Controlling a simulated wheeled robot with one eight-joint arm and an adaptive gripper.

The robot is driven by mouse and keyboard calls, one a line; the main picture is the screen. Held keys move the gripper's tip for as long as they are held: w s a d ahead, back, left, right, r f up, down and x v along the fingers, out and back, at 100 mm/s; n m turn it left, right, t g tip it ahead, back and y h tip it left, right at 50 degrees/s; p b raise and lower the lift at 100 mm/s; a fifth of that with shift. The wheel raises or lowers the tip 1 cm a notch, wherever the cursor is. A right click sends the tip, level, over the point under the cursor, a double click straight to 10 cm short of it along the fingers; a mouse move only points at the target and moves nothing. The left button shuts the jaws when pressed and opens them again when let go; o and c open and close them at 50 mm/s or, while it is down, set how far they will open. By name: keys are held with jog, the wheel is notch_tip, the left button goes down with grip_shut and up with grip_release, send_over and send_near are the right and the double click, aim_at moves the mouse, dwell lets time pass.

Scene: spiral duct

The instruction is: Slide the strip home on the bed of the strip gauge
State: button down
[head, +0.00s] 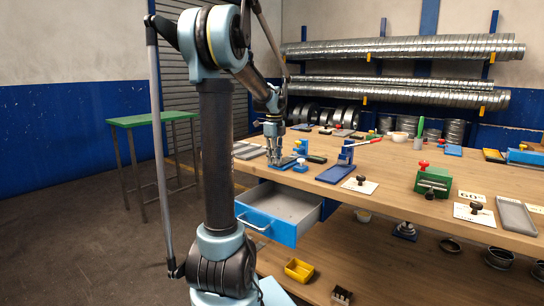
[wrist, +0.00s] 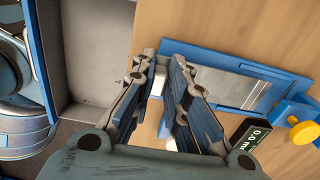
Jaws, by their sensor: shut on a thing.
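The strip gauge (wrist: 238,62) is a blue frame around a shiny metal bed, lying on the bench, with a small dark readout (wrist: 250,135) beside it. In the head view the gauge (head: 287,163) is small and partly behind my gripper (head: 273,158). In the wrist view my gripper (wrist: 163,74) is at the left end of the bed, its fingers pointing down at it. The fingers are shut on the strip (wrist: 158,78), of which only a pale sliver shows between the tips. The rest of the strip is hidden or cannot be told from the bed.
A yellow knob (wrist: 301,133) on a blue clamp stands at the gauge's right. An open blue drawer (head: 266,226) juts out below the bench edge. A blue lever tool (head: 338,171) and a green block (head: 432,182) stand farther right on the wooden bench (head: 395,175).

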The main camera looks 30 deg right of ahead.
jog(key=shift+w+d+f, duration=0.1)
jog(key=shift+w+d, duration=0.2)
jog(key=shift+d, duration=0.4)
jog(key=shift+w+d, duration=0.25)
jog(key=shift+d, duration=0.4)
jog(key=shift+w+d+f, duration=0.1)
jog(key=shift+w+d, duration=0.2)
jog(key=shift+d, duration=0.4)
jog(key=shift+w+d, duration=0.15)
jog(key=shift+d, duration=0.15)
jog(key=c, duration=1.5)
grip_release()
jog(key=o, duration=0.6)
jog(key=shift+c, duration=0.2)
jog(key=shift+r, duration=3.45)
